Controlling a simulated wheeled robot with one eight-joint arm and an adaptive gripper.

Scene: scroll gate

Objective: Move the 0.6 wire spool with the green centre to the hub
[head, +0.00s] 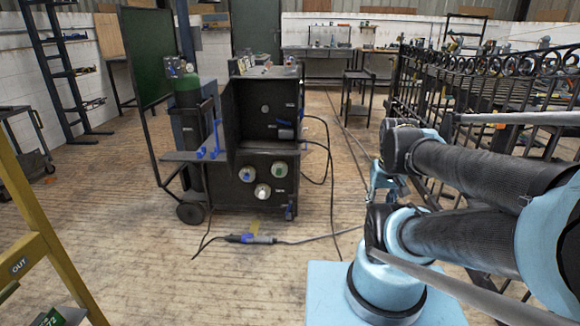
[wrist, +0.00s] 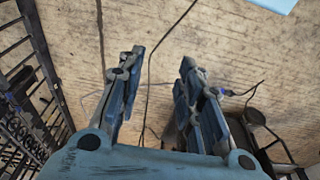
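Several small round spools sit on the dark front of the welding cart in the head view. I cannot clearly make out the hub. My gripper (head: 385,182) is partly hidden by my arm, right of the cart and apart from it. In the wrist view my gripper (wrist: 157,90) is open and empty above the wooden floor.
The welding cart (head: 268,110) has a green cylinder (head: 187,92) at its left. Cables and a torch (head: 250,239) lie on the floor before it. An iron gate (head: 480,95) stands at right, a yellow frame (head: 35,225) at left. Floor between cart and gate is mostly clear.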

